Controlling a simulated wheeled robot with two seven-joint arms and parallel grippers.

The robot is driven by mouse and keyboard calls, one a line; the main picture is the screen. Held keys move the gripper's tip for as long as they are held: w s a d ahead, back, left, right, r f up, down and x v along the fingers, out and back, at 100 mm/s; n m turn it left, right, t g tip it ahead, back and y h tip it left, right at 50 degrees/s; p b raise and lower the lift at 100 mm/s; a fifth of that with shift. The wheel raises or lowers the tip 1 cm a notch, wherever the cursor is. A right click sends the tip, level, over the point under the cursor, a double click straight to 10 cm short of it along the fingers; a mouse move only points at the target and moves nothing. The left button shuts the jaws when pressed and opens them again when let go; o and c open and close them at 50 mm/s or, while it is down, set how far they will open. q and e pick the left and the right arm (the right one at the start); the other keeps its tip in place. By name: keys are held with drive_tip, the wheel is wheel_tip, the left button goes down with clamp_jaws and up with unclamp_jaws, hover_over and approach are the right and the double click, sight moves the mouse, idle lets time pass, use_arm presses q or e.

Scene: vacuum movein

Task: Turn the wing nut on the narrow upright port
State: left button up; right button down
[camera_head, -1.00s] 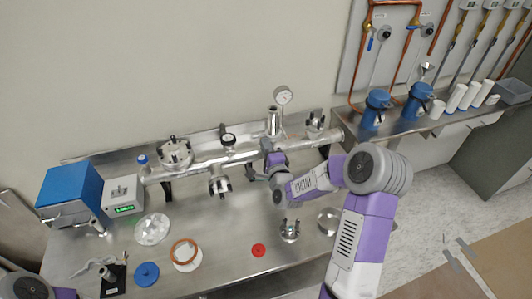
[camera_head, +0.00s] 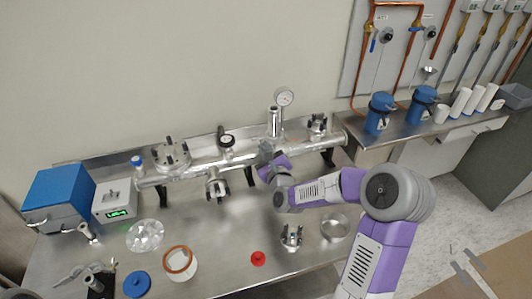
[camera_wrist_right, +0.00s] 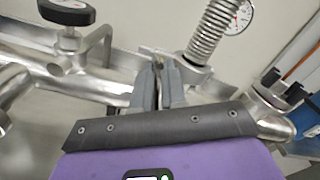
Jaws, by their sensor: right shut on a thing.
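The narrow upright port (camera_head: 274,122) is a ribbed metal tube rising from the long silver manifold pipe. Its ribbed tube (camera_wrist_right: 207,30) also shows in the right wrist view, with a clamp at its foot. My right gripper (camera_head: 266,152) is at the foot of this port, on its front side. In the right wrist view its fingers (camera_wrist_right: 158,66) are close together at the clamp, shut on the wing nut. The nut is mostly hidden between the fingertips. My left gripper is not in view.
A dial gauge (camera_head: 284,97) stands just behind the port. A black-knobbed valve (camera_head: 226,141) and a wide flanged port (camera_head: 172,156) are further left on the manifold. A red cap (camera_head: 258,258), a clear disc (camera_head: 145,236) and a blue disc (camera_head: 137,284) lie on the bench.

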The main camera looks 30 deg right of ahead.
drive_tip(key=m+b, duration=0.1)
drive_tip(key=m, duration=0.4)
drive_tip(key=shift+f, duration=0.1)
idle(0.4)
drive_tip(key=c, duration=1.5)
unclamp_jaws()
drive_tip(key=shift+s+a, duration=0.1)
drive_tip(key=p+v, duration=0.1)
drive_tip(key=v, duration=0.6)
drive_tip(key=shift+s, duration=0.15)
